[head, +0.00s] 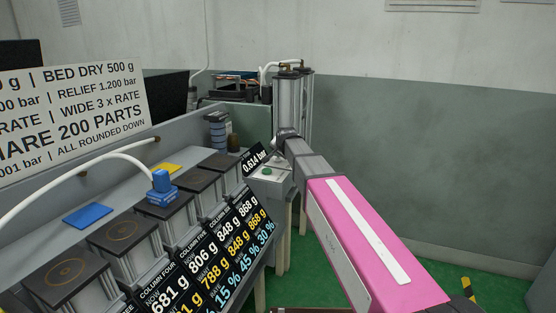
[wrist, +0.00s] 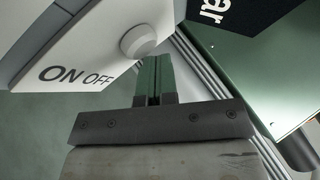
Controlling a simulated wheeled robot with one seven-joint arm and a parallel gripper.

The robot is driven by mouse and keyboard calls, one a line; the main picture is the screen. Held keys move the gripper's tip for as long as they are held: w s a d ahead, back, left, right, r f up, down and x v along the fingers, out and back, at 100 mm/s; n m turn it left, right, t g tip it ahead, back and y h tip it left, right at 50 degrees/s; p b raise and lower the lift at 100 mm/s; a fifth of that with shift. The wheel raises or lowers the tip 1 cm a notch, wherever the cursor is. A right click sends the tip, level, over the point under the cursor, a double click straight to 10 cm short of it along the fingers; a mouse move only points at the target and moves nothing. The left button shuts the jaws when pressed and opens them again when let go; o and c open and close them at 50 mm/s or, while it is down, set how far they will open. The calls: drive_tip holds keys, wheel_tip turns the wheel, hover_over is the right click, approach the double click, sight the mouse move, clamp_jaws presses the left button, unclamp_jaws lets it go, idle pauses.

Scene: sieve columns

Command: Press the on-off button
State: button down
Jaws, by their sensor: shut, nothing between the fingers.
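The on-off button (wrist: 140,42) is a round, pale knob standing out from a white box (wrist: 85,45) marked "ON OFF" in the wrist view. My gripper (wrist: 156,62) is shut and empty, with its fingertips just beside the button. I cannot tell whether they touch it. In the head view, my gripper (head: 281,135) is above and behind a small light box (head: 268,184) that has a round green spot on top. The button with the ON OFF label cannot be made out in the head view.
A dark display reading 0.614 bar (head: 256,158) stands beside the box. To the left is a row of dark-topped columns (head: 112,236) with black readout panels (head: 195,270). A blue fitting (head: 161,188) with a white hose sits on one column.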

drive_tip(key=shift+f, duration=0.15)
drive_tip(key=shift+r, duration=0.6)
drive_tip(key=shift+r, duration=0.1)
wheel_tip(320, 180, up, 6)
drive_tip(key=shift+f, duration=0.1)
idle(0.8)
